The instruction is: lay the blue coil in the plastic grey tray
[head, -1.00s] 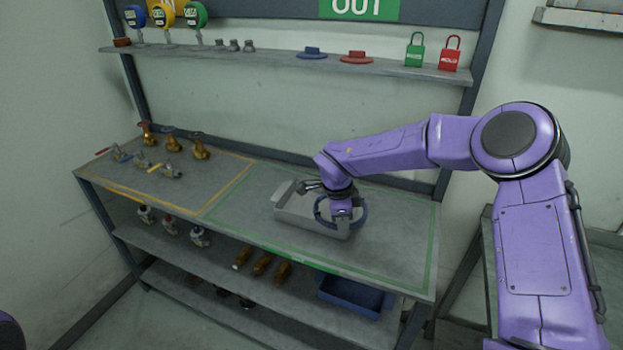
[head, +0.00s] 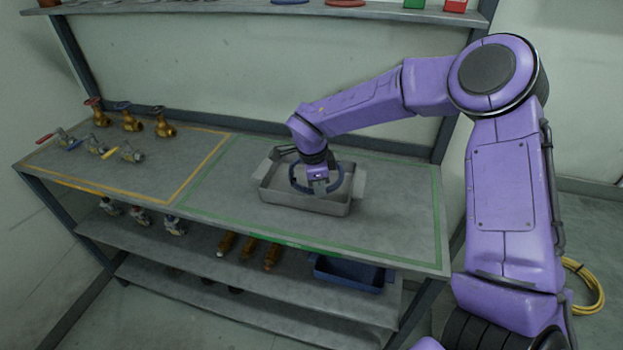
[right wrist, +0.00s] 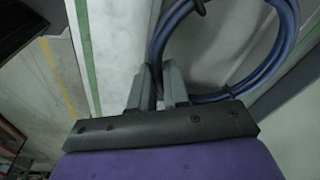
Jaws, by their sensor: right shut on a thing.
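The blue coil (head: 294,182) is a ring of dark blue hose. It is at the grey plastic tray (head: 300,201), which stands on the bench inside the green outline. My right gripper (head: 320,188) points down over the tray and is shut on the coil's near side. In the right wrist view the coil (right wrist: 284,75) loops beyond the fingers of the gripper (right wrist: 160,95), with pale tray surface behind it. I cannot tell whether the coil touches the tray floor. My left gripper is not in view.
Brass valves (head: 132,119) and small lever valves (head: 95,145) stand inside the yellow outline at left. A blue bin (head: 348,273) sits on the shelf below. A yellow hose coil (head: 585,285) lies on the floor at right. The bench right of the tray is clear.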

